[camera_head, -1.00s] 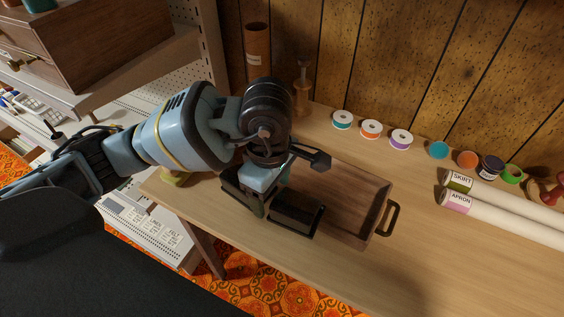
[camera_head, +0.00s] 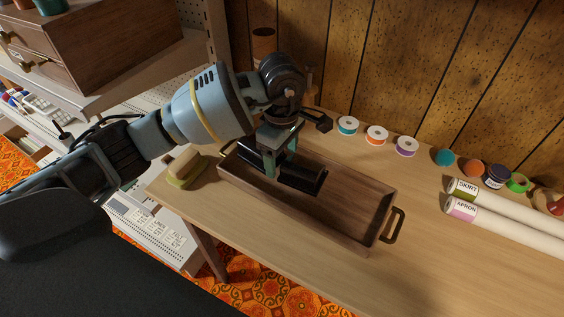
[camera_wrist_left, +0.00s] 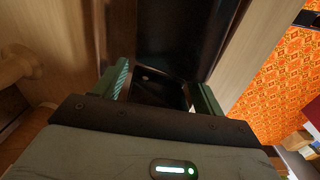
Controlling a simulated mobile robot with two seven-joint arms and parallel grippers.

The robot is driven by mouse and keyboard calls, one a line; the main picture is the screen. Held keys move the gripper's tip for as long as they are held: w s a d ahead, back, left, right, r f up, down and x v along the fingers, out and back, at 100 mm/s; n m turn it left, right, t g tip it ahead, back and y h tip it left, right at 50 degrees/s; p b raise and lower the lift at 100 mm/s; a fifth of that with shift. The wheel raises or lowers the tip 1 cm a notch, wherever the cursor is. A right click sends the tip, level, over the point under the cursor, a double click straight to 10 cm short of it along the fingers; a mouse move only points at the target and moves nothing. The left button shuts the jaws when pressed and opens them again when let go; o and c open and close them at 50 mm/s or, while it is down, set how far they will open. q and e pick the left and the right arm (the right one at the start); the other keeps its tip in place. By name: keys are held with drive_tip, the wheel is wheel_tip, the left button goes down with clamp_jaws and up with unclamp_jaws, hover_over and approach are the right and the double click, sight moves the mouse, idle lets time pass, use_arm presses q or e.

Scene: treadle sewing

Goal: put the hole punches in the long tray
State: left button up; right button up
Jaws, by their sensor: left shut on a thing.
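My left gripper (camera_head: 281,160) is shut on a black hole punch (camera_head: 307,180), whose body sticks out to the right of the fingers. In the left wrist view the dark hole punch (camera_wrist_left: 165,35) runs between the two green-edged fingers (camera_wrist_left: 162,92). The long tray (camera_head: 360,190) is brown wood with a dark metal handle at its right end. The gripper and punch are over the left half of the tray, inside its outline. I cannot tell whether the punch touches the tray floor. No other hole punch can be made out. My right gripper is not in view.
A green-and-cream object (camera_head: 184,168) lies left of the tray. Thread spools (camera_head: 377,135) and small round pots (camera_head: 473,168) line the back, near two labelled rolls (camera_head: 500,208). A brown cylinder (camera_head: 263,45) stands by the wall. The tray's right half is clear.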

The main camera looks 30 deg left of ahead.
use_arm(q)
drive_tip(key=shift+w+f, duration=0.25)
drive_tip(key=shift+f, duration=1.45)
drive_tip(key=o, duration=1.5)
drive_tip(key=shift+f, duration=0.15)
drive_tip(key=shift+o, duration=0.2)
wheel_tip(320, 180, up, 12)
drive_tip(key=shift+s+r, duration=0.1)
